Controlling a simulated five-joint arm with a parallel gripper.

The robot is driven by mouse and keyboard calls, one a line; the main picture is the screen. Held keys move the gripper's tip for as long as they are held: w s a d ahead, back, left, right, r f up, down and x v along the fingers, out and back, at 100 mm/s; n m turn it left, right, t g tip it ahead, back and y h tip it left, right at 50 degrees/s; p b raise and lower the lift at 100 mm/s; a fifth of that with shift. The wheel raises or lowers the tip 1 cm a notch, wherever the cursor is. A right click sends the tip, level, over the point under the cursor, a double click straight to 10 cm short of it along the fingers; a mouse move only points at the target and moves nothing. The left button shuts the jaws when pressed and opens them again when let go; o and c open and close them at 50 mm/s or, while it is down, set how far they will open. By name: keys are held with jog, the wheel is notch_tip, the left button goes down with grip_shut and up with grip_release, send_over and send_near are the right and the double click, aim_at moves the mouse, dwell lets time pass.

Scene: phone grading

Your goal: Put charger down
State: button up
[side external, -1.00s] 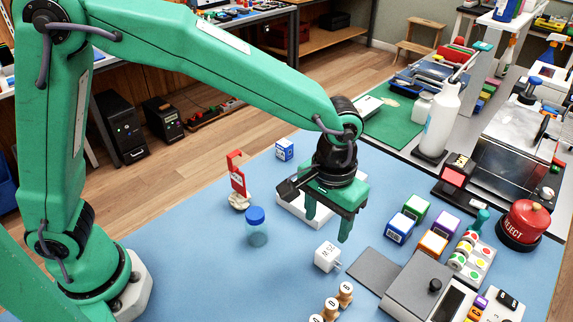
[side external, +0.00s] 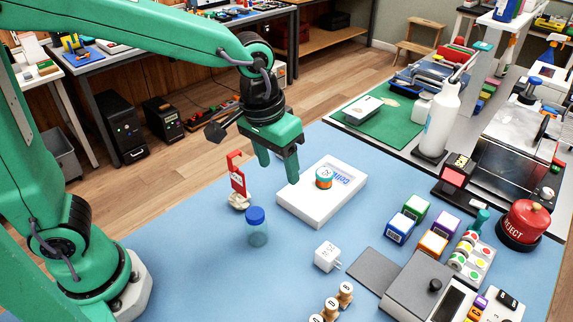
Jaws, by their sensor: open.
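The charger (side external: 327,256) is a small white block with dark print on its top and metal prongs on its right side. It lies on the blue mat (side external: 190,265), left of a dark grey pad. My green gripper (side external: 278,172) is open and empty. It hangs above the mat, up and to the left of the charger and well apart from it, near the left end of a white box (side external: 345,200).
A small round orange-and-teal item (side external: 324,178) sits on the white box. A red tag stand (side external: 237,180) and a blue-lidded jar (side external: 256,228) stand left of the box. The grey pad (side external: 373,270), colored boxes and a red REJECT button (side external: 525,222) are to the right.

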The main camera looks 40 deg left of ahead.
jog(key=s+a+r+t, duration=0.3)
jog(key=s+a, duration=0.8)
jog(key=a, duration=0.4)
jog(key=shift+s+r+t+y, duration=0.15)
jog(key=shift+r+t+y, duration=0.25)
dwell(0.4)
